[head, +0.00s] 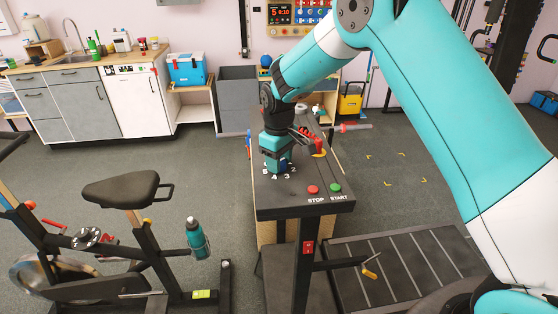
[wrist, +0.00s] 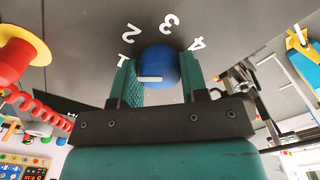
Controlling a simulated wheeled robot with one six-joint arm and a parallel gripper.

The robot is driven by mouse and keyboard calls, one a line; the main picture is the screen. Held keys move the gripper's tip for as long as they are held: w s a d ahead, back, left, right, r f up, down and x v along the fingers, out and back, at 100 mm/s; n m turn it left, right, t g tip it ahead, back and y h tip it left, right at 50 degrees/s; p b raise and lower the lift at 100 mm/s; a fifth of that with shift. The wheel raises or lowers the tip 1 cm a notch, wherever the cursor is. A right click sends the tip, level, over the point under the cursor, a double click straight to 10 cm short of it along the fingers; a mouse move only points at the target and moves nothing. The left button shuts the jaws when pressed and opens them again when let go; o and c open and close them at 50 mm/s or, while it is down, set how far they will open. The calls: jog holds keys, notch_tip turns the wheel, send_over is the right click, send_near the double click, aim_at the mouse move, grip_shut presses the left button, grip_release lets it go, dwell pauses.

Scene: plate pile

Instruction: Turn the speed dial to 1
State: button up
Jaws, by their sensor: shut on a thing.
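The blue speed dial (wrist: 160,62) sits on the dark treadmill console (head: 262,200) and carries a short white bar (wrist: 150,79). White numbers 1, 2, 3 and 4 curve around it in the wrist view, with the 1 (wrist: 125,62) beside the left finger. The bar lies nearly level on the near part of the dial; I cannot tell for sure which number it points to. My gripper (wrist: 162,82) is shut on the dial, one teal finger on each side. In the head view my gripper (head: 279,157) comes down from above and hides most of the dial (head: 285,163).
A red STOP button (head: 313,190) and a green START button (head: 335,187) sit on the console's front right. A red coiled cord (wrist: 45,108) with a yellow-and-red piece (wrist: 18,55) is close by. An exercise bike (head: 122,190) stands to the left.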

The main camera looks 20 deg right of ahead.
jog(key=shift+r, duration=0.1)
jog(key=o, duration=0.9)
notch_tip(320, 180, up, 17)
jog(key=b, duration=0.3)
jog(key=shift+r+b, duration=0.15)
jog(key=shift+b, duration=0.15)
